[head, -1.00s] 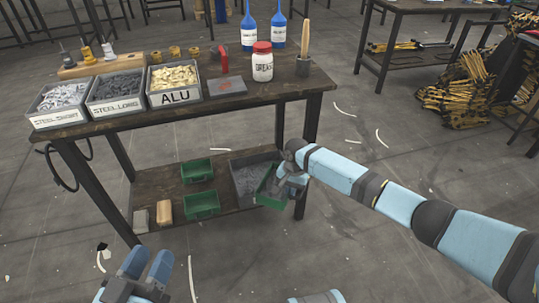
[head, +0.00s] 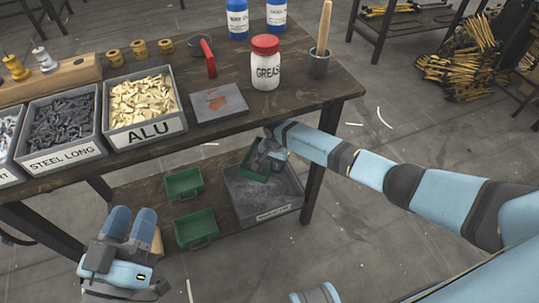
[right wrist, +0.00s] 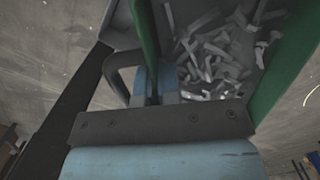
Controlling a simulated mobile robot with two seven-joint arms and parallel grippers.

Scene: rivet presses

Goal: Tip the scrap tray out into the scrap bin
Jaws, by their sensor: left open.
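The green scrap tray (head: 254,162) is in my right gripper (head: 270,150), held above the back part of the grey scrap bin (head: 290,205) on the lower shelf. The tray looks tilted in the head view. In the right wrist view, my right gripper (right wrist: 158,85) is shut on the tray's near end by its handle (right wrist: 122,72). Grey metal pieces (right wrist: 225,50) show between the tray's green walls (right wrist: 292,60). Small grey bits show inside the bin; its front label is too small to read surely. My left gripper (head: 131,222) is open and empty before the bench.
Two other green trays, one behind (head: 184,184) and one in front (head: 196,228), stand on the shelf left of the bin. The bench top (head: 225,125) above carries part boxes, a grease jar (head: 265,65) and a brush pot (head: 320,62).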

